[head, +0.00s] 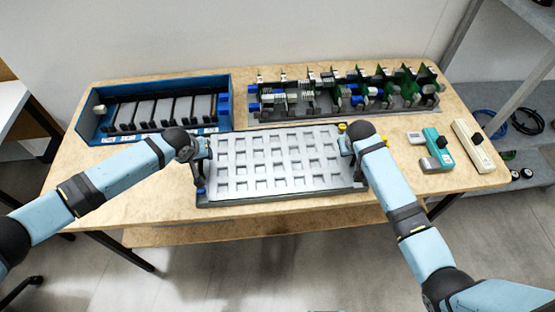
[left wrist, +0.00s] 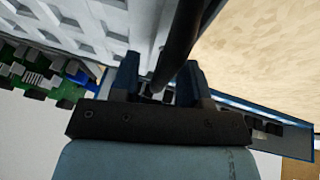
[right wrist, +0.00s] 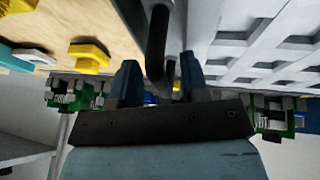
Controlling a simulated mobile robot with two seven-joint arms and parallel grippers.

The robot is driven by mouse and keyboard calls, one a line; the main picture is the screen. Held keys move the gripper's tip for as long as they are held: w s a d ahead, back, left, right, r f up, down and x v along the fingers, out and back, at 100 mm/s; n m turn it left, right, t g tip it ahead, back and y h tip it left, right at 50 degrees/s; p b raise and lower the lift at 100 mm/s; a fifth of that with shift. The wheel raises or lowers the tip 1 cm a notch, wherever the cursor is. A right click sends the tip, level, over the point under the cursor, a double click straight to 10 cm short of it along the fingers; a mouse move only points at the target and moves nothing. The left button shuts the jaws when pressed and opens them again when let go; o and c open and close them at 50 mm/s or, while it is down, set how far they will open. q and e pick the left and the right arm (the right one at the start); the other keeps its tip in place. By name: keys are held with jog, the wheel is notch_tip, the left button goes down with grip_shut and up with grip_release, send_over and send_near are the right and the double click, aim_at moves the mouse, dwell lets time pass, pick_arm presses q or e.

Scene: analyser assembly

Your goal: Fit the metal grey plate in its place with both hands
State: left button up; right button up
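The metal grey plate (head: 275,165), light grey with rows of square pockets and a darker rim, lies flat at the front middle of the table. A dark upright handle stands at each end. My left gripper (head: 203,158) is at its left end, with the left handle (left wrist: 182,40) between its parted fingers (left wrist: 162,80). My right gripper (head: 350,150) is at its right end, with the right handle (right wrist: 157,45) between its parted fingers (right wrist: 158,80). Gaps show beside both handles. My wrists partly hide the handles in the head view.
A blue tray (head: 226,84) with dark slotted modules stands at the back left. A grey rack (head: 425,102) with green circuit boards stands behind the plate. A teal device (head: 437,146) and a cream device (head: 473,145) lie at the right. The table (head: 120,190) is bare at front left.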

pick_arm(q)
grip_shut()
pick_arm(e)
grip_shut()
dwell(0.9)
pick_arm(q)
jog(key=shift+w+r, duration=0.1)
